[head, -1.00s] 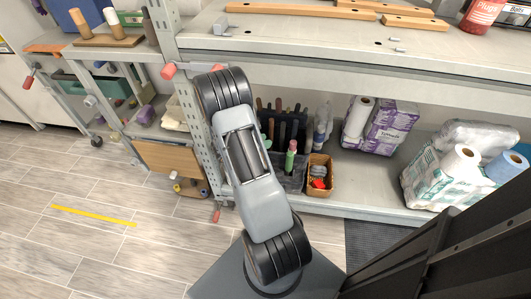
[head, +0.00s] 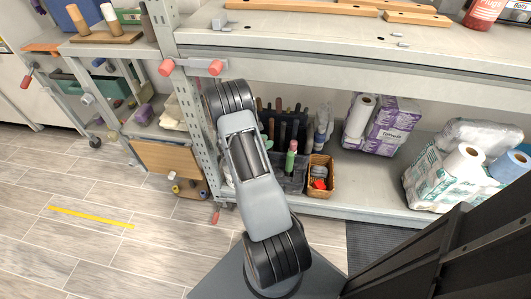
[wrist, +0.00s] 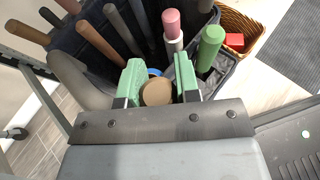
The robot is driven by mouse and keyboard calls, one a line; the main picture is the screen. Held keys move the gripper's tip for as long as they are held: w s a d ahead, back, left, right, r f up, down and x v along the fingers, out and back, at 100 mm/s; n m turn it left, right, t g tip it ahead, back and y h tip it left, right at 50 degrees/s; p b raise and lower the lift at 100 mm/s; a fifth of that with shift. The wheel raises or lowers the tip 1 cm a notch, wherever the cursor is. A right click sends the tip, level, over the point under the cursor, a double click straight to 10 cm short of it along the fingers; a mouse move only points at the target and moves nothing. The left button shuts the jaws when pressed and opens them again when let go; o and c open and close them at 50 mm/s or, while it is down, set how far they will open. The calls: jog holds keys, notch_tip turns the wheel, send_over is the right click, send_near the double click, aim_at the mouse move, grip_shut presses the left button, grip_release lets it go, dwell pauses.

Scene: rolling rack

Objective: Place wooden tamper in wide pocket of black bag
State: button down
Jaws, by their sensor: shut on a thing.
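In the wrist view, my gripper (wrist: 158,76) has two green fingers, shut on the wooden tamper (wrist: 156,93). Only the tamper's round tan end shows; its lower part is hidden. The black bag (wrist: 72,62) lies beyond and around the fingers, with several long handles standing in it. The tamper appears over the bag's near side; I cannot tell whether it is inside a pocket.
A wicker basket (head: 321,187) is right of the bag. The rack's upper shelf (head: 350,52) hangs above; its perforated post (head: 190,118) stands left of the bag.

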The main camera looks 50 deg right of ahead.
jog(key=shift+d+f+b, duration=0.1)
jog(key=shift+f+b, duration=0.95)
jog(key=shift+f, duration=2.1)
jog(key=shift+w+d, duration=0.1)
jog(key=shift+w, duration=0.05)
jog(key=shift+f, duration=0.15)
jog(key=c, duration=0.8)
grip_release()
